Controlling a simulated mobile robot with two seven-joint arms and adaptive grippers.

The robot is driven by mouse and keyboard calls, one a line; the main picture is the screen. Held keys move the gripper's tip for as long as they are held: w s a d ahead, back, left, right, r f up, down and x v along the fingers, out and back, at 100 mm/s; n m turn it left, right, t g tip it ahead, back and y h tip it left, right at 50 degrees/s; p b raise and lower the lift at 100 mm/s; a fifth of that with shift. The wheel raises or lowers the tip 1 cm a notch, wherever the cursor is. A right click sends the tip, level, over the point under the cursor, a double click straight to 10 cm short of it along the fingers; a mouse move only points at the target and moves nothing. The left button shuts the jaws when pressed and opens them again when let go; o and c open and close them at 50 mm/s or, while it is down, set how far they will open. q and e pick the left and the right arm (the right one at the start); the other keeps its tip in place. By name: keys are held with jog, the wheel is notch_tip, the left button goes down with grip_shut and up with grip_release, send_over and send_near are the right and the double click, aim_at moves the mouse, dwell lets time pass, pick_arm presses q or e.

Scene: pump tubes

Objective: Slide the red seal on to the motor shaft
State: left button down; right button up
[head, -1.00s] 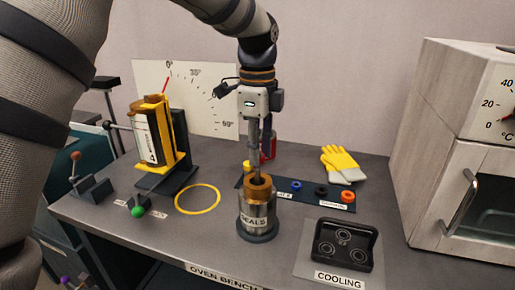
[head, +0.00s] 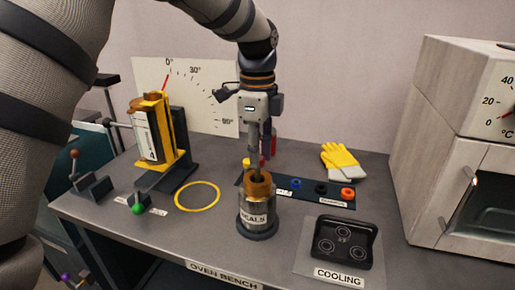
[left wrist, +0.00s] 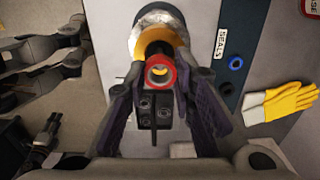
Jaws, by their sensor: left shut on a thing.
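The motor (head: 257,215) stands upright on the bench as a silver cylinder with a copper-orange top. It also shows at the top of the left wrist view (left wrist: 158,18). My left gripper (head: 256,168) points straight down, its fingertips just at or over the motor's top. In the left wrist view the gripper (left wrist: 161,82) is shut on the red seal (left wrist: 152,75), a small red ring in line with the motor's top. Whether the seal is around the shaft or only over it I cannot tell. The head view hides the seal and shaft tip. My right gripper is not in view.
A dark mat (head: 310,199) behind the motor holds blue (head: 296,184), black (head: 321,189) and orange (head: 347,193) rings. Yellow gloves (head: 342,162) lie behind it. A cooling tray (head: 342,245) stands front right, a yellow tilting stand (head: 153,130) left. A yellow ring (head: 197,196) marks bare bench.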

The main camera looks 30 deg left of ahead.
pick_arm(q)
jog(key=shift+f, duration=0.65)
jog(key=c, duration=1.3)
grip_release()
notch_tip(320, 180, up, 12)
jog(key=shift+s+f, duration=0.1)
